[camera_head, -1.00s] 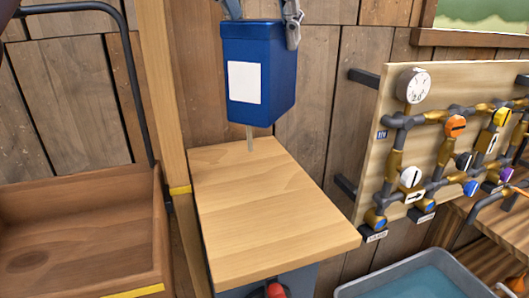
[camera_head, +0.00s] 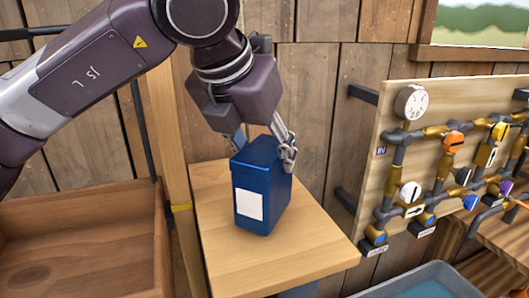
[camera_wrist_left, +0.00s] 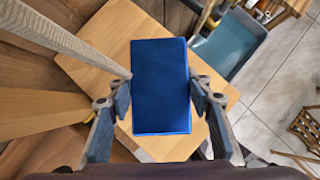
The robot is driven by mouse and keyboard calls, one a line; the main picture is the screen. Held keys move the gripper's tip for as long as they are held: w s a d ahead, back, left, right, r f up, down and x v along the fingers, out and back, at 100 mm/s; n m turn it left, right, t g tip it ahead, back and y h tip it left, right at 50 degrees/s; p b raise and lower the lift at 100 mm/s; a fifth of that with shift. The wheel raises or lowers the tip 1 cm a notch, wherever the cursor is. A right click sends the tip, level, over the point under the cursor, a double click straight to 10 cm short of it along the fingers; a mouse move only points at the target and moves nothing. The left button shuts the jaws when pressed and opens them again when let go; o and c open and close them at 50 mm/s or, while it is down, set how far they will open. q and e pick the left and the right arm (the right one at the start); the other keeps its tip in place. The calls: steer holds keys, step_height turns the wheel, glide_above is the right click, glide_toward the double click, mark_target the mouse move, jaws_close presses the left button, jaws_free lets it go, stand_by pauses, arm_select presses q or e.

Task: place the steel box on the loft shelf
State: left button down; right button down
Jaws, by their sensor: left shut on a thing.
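The steel box is a blue box (camera_head: 262,190) with a white label on its front; it stands upright over the light wooden shelf top (camera_head: 300,262). Its base looks at or very near the board; I cannot tell whether it touches. My left gripper (camera_head: 264,150) comes from above and is shut on the box's upper part, one finger on each side. In the left wrist view the blue lid (camera_wrist_left: 160,85) fills the space between the fingers, with the board (camera_wrist_left: 95,45) below. My right gripper is not in view.
A brown wooden tray (camera_head: 85,235) is at the left, beside a wooden post (camera_head: 172,150). A panel of pipes and valves (camera_head: 430,150) stands at the right. A grey-blue basin (camera_head: 425,285) is at the lower right. A plank wall is behind.

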arm_select(q)
steer(key=shift+f, duration=0.35)
steer(key=shift+s+f+b, duration=0.1)
steer(key=shift+f+b, duration=0.05)
steer(key=shift+b, duration=0.15)
steer(key=c, duration=1)
jaws_free()
